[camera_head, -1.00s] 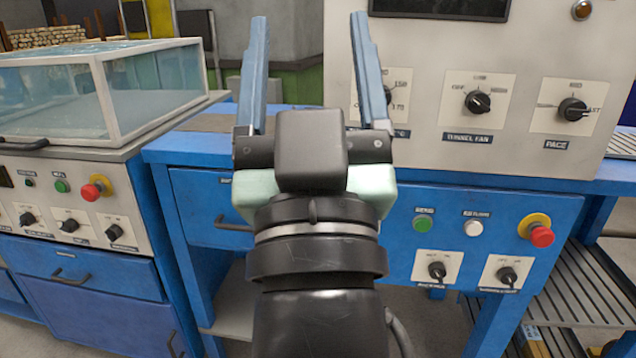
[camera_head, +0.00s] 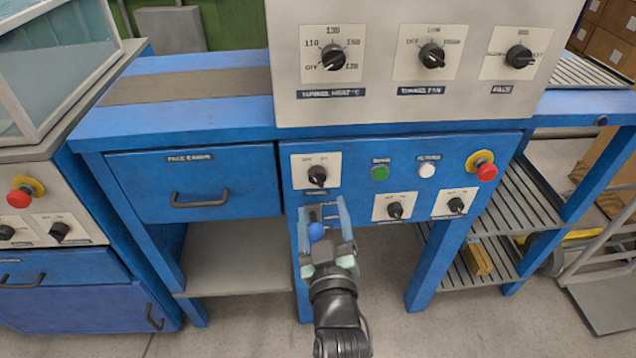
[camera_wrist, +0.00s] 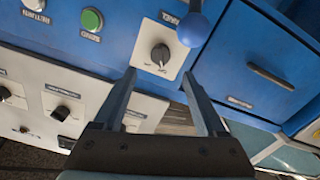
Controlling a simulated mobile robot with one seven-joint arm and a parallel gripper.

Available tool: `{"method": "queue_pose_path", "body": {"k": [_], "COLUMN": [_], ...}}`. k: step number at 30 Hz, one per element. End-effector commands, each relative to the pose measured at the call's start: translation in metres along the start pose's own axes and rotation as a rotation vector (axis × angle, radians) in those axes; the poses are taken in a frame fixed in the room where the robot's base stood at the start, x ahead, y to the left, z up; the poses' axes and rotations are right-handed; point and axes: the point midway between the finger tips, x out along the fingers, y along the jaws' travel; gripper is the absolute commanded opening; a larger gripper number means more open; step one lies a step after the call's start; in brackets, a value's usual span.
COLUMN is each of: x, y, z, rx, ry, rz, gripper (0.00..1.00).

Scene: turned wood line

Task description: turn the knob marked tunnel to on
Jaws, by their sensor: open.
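The knob marked tunnel (camera_head: 317,176) is a black knob on a white plate at the left of the blue front panel, above my gripper. Its label is small and hard to read. In the wrist view the knob (camera_wrist: 160,55) appears upside down, just beyond the gap between my fingers, with the label above it. I cannot tell its exact setting. My gripper (camera_head: 322,208) is open and empty, below and in front of the knob. In the wrist view its fingers (camera_wrist: 159,76) frame the plate's lower edge in the picture, apparently without touching the knob.
A blue ball handle (camera_head: 316,232) sticks out just below the plate, close to my fingers. Green (camera_head: 380,172) and white (camera_head: 426,170) buttons, a red stop button (camera_head: 487,172) and two lower knobs are to the right. A drawer (camera_head: 195,182) is to the left.

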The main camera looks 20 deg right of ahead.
Motion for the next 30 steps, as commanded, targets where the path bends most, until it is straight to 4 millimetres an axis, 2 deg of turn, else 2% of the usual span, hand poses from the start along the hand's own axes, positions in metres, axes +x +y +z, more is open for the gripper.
{"method": "queue_pose_path", "body": {"k": [6,15,27,28,30], "x": [0.040,0.075,0.081,0.081,0.081], "y": [0.000,0.000,0.000,0.000,0.000], "z": [0.000,0.000,-0.001,-0.001,-0.001], "rx": [0.000,-0.001,0.000,0.000,0.000], "ry": [0.003,0.002,0.001,0.001,0.001], "rz": [0.001,0.000,0.000,0.000,0.000], "gripper": [0.74,0.74,0.74,0.72,0.59]}}
